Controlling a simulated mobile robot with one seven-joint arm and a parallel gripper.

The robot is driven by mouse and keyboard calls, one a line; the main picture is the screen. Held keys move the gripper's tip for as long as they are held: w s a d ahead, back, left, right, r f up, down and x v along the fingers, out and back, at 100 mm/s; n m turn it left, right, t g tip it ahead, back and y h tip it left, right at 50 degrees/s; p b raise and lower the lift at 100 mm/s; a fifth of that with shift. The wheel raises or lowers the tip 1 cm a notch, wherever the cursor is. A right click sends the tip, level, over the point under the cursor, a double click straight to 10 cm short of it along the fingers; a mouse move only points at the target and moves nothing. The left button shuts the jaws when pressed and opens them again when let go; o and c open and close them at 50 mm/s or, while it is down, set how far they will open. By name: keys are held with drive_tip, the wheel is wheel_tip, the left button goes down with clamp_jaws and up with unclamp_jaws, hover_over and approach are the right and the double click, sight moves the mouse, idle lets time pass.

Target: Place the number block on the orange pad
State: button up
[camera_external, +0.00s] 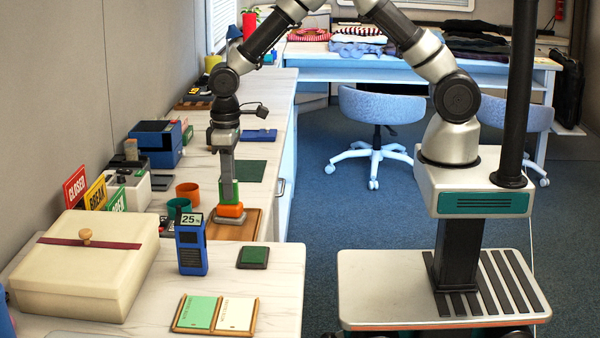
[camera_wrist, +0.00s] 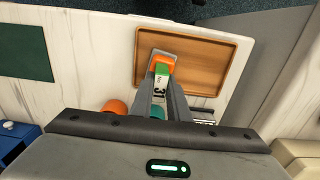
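The number block (camera_wrist: 160,83) is white with a dark "31" and a green end in the wrist view. It is between the fingers of my gripper (camera_wrist: 163,85), which look closed on it. In the external view my gripper (camera_external: 228,178) points straight down, with the block's green part (camera_external: 236,190) showing at its fingertips. The orange pad (camera_external: 230,210) is directly below, and shows beyond the block in the wrist view (camera_wrist: 162,59). Whether block and pad touch, I cannot tell. The pad is on a brown wooden tray (camera_external: 248,228), also in the wrist view (camera_wrist: 210,70).
An orange cup (camera_external: 188,192) and a teal cup (camera_external: 179,207) stand left of the tray. A blue device reading "25" (camera_external: 191,252) stands upright in front. A cream box (camera_external: 85,265) is at front left. A dark green mat (camera_external: 250,171) lies behind. The tray's right part is clear.

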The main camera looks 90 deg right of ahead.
drive_tip(key=o, duration=0.4)
drive_tip(key=shift+o, duration=0.2)
drive_tip(key=shift+r, duration=0.1)
